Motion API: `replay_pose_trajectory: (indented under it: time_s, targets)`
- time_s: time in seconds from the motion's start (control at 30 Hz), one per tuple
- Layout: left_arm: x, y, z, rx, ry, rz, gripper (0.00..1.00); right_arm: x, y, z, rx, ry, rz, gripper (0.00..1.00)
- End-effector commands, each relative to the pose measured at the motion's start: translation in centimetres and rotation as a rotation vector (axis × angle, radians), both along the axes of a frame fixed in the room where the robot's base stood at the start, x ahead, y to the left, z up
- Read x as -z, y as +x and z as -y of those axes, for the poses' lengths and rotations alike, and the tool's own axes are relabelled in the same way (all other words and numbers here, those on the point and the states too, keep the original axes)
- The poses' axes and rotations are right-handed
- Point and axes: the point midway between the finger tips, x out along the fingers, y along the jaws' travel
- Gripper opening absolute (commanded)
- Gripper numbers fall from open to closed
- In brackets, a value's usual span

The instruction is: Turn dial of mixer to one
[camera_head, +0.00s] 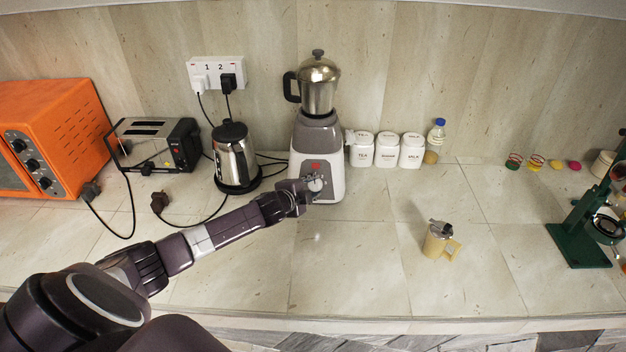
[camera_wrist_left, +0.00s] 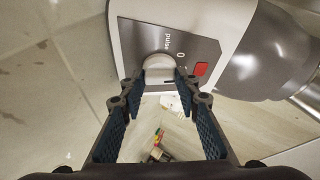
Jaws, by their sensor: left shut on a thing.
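The mixer (camera_head: 324,148) stands upright against the back wall, with a grey and white base and a steel jar on top. Its pale round dial (camera_head: 316,185) is low on the front panel, below a red mark. My left gripper (camera_head: 309,187) reaches in from the left and is at the dial. In the left wrist view, the fingertips of my left gripper (camera_wrist_left: 158,82) are on either side of the dial (camera_wrist_left: 158,68), shut on it. "Pulse", "0" and a red square show on the panel (camera_wrist_left: 192,50). The dial's pointer cannot be made out. My right gripper is not in view.
A kettle (camera_head: 236,160), toaster (camera_head: 155,145) and orange oven (camera_head: 50,140) stand to the left, with loose cords on the counter. White canisters (camera_head: 387,150) and a bottle (camera_head: 435,142) are right of the mixer.

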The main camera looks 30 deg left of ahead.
Motion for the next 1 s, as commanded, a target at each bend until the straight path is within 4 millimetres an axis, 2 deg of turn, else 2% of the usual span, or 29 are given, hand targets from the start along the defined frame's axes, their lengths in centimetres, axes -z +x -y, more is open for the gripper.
replay_pose_trajectory:
  time_s: [0.03, 0.23, 0.8, 0.83, 0.97, 1.0]
  targets:
    - [-0.7, 0.2, -0.2, 0.013, 0.022, -0.009, 0.05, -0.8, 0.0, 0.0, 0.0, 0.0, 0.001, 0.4]
    - [-0.5, 0.2, -0.1, 0.054, 0.076, -0.041, 0.05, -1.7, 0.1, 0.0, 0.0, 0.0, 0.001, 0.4]
    - [-0.3, 0.2, -0.1, 0.072, 0.099, -0.055, 0.05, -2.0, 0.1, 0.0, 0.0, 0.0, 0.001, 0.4]
    - [-0.3, 0.2, -0.1, 0.072, 0.099, -0.055, 0.32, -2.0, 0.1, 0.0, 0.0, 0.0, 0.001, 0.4]
    - [-0.2, 0.2, -0.1, 0.072, 0.098, -0.055, 0.46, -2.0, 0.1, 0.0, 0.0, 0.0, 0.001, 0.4]
    - [-0.2, 0.2, 0.0, 0.072, 0.098, -0.055, 0.46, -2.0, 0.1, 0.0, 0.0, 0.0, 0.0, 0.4]
